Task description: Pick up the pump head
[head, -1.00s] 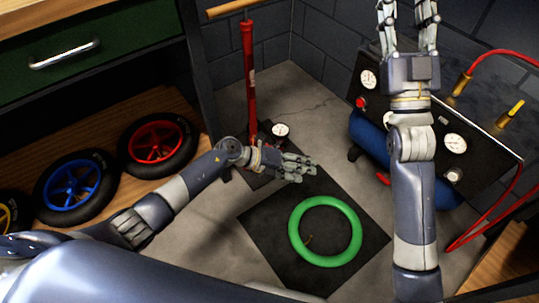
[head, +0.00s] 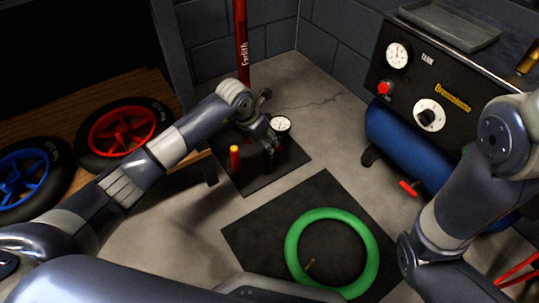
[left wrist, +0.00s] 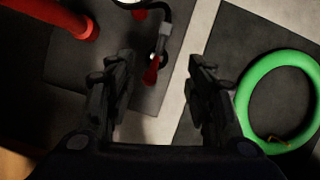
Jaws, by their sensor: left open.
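The pump head, with a red lever (left wrist: 151,72) at the end of a black hose (left wrist: 164,28), shows between and just beyond my left fingers in the left wrist view. My left gripper (left wrist: 159,56) is open, with one finger on each side of the pump head and nothing held. In the head view my left arm reaches over the pump base, and its fingers are hard to make out against the dark base. The red pump barrel (head: 241,40) stands upright behind it; it also shows in the left wrist view (left wrist: 60,14). My right gripper is out of view.
A gauge (head: 281,124) sits on the pump base. A green tube (head: 292,246) lies on a dark mat (head: 255,232) to the right. A blue compressor tank (head: 405,150) stands at the right. Wheels (head: 121,130) rest on a wooden shelf at the left.

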